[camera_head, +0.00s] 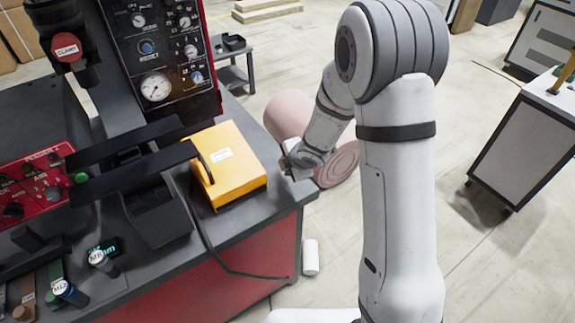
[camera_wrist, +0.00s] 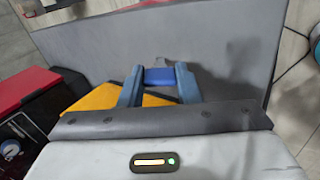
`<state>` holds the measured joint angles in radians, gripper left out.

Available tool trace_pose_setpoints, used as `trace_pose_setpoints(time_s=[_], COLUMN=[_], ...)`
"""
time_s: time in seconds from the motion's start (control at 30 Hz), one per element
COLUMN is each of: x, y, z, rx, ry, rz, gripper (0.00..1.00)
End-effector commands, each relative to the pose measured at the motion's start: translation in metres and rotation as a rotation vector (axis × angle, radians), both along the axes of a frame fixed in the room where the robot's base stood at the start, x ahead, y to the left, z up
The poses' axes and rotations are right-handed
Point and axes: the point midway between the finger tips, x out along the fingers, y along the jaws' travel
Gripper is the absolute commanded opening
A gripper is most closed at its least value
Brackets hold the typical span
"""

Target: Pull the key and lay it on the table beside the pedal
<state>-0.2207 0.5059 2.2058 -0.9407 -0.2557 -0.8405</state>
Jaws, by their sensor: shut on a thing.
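The pedal (camera_head: 232,172) is a yellow box with a white label, on the grey table (camera_head: 255,222) near its right end. My gripper (camera_head: 290,158) is at the table's right edge, just right of the pedal; its fingers are hard to make out there. In the wrist view its two blue fingers (camera_wrist: 159,76) are shut on the key (camera_wrist: 158,77), a small blue piece with a grey end pointing away. The grey table top is behind it. I cannot tell whether the key touches the table. Part of the pedal (camera_wrist: 112,98) shows behind the left finger.
A black cable (camera_head: 207,235) runs from the pedal over the front edge. The table strip right of the pedal looks clear.

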Motion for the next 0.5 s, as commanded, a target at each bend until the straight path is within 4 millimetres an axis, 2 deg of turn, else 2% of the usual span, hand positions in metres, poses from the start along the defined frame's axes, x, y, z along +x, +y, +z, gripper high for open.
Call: trace_pose_setpoints(time_s=[0.5], x=[0.0002], y=[-0.0007], z=[-0.0115], rx=[0.0], ry=[0.0], rz=[-0.001], gripper=[0.0])
